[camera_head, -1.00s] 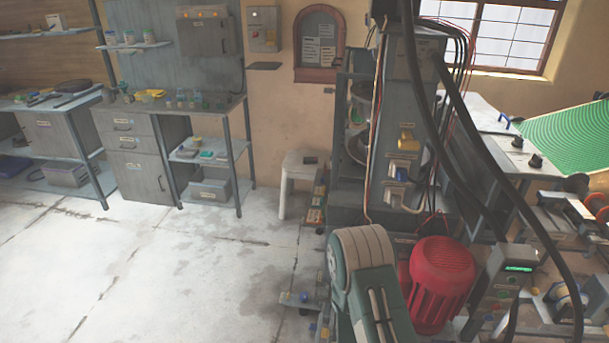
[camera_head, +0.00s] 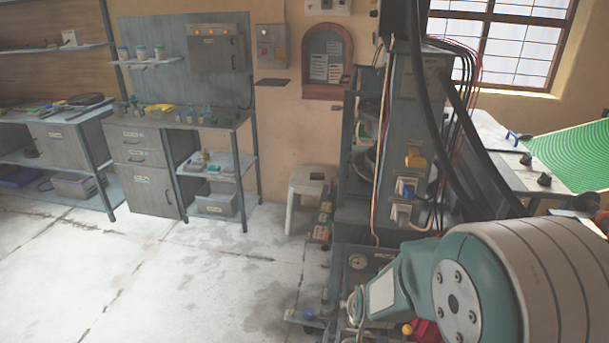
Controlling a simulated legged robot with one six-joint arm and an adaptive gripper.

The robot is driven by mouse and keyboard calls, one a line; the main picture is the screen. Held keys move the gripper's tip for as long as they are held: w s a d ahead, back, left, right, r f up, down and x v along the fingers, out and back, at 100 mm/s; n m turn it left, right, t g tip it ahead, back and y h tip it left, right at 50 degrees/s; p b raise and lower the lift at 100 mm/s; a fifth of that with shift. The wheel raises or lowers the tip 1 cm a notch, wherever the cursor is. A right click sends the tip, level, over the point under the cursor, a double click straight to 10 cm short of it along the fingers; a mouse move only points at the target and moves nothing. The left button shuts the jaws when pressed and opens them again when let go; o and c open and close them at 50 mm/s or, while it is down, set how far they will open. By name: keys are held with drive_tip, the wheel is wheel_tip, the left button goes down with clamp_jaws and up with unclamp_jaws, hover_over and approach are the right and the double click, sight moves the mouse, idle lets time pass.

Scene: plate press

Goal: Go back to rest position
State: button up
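My arm fills the lower right, with a teal joint (camera_head: 475,290) and a large pale rounded link (camera_head: 570,275) close to the camera. A narrower teal link (camera_head: 392,288) reaches left from the joint, in front of the base of the tall grey press (camera_head: 410,130). My gripper cannot be made out, so whether it is open or holds anything is not shown. Most of the red motor is hidden behind my arm; only a small red patch (camera_head: 426,331) shows below it.
Black cables (camera_head: 432,130) hang in front of the press. A white stool (camera_head: 295,205) stands left of it. A workbench (camera_head: 145,170) lines the back wall. A green ribbed sheet (camera_head: 575,150) lies at right. The floor (camera_head: 170,280) at left is clear.

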drive_tip(key=w+d+v, duration=0.1)
drive_tip(key=v, duration=1.5)
drive_tip(key=s+d+r+n+g, duration=0.1)
drive_tip(key=s+r, duration=0.6)
drive_tip(key=s, duration=0.7)
drive_tip(key=shift+d+r+g, duration=0.2)
drive_tip(key=shift+d+g, duration=0.1)
drive_tip(key=shift+d, duration=0.35)
